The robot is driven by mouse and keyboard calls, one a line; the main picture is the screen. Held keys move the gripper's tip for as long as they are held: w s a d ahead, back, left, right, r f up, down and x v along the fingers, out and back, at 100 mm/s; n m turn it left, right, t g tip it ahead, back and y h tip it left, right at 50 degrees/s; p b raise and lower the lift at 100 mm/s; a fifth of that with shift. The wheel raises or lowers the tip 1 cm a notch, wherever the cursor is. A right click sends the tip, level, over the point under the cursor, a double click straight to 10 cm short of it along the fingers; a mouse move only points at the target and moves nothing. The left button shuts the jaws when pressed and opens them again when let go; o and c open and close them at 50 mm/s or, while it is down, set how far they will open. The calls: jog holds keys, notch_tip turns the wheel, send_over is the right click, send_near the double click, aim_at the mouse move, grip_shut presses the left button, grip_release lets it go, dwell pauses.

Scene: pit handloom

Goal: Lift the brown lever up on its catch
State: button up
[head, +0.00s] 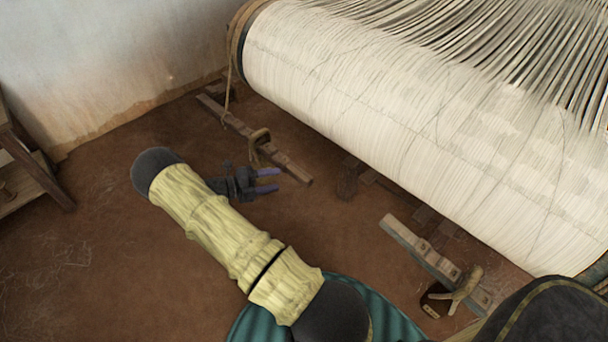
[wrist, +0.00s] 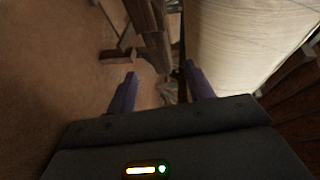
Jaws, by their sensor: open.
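A brown wooden lever (head: 282,160) lies low over the earth floor at the left end of the cloth beam, slanting down to the right. A tan curved piece (head: 260,140), maybe its catch, stands at its middle; I cannot tell how they join. My gripper (head: 270,180) is open and empty, its purple fingers pointing right, just in front of the lever's near half and apparently apart from it. In the wrist view a brown wooden bar (wrist: 147,25), probably the lever, shows beyond the gap between the fingers (wrist: 162,88).
The wide white warp beam (head: 400,120) fills the upper right. A second, greyer wooden bar (head: 420,250) with a forked piece (head: 462,290) lies at the lower right. A wooden stand (head: 35,165) is at the left edge. Bare floor (head: 90,250) is clear at left.

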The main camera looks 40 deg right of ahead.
aim_at(304, 174)
jog(key=x, duration=1.1)
jog(key=shift+d+f+b, duration=0.1)
jog(key=shift+d+b, duration=0.05)
jog(key=shift+b, duration=0.2)
